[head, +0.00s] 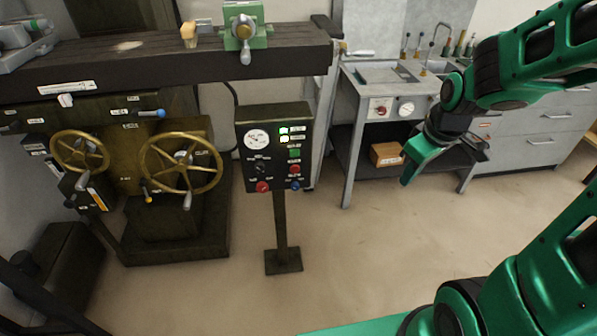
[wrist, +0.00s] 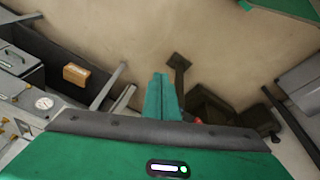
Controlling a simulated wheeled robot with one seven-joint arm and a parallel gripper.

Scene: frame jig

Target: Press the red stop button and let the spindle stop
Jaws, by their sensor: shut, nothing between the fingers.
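A dark control box (head: 274,148) stands on a post in the middle of the head view. It has a red button (head: 295,169) at right, below a green button (head: 295,153) and above a blue one (head: 295,185). Another red knob or button (head: 262,187) sits at its lower left. The labels are too small to read, so I cannot tell which red one is the stop. I cannot make out whether a spindle is turning. My gripper (head: 408,178) is shut and empty, well right of the box and apart from it. Its closed fingers show in the wrist view (wrist: 162,97).
A dark machine with brass handwheels (head: 181,163) stands left of the box. A thick beam (head: 170,55) with a green vise (head: 245,25) runs above it. A grey bench (head: 375,80) with a cardboard box (head: 386,153) is behind my gripper. The floor in front is clear.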

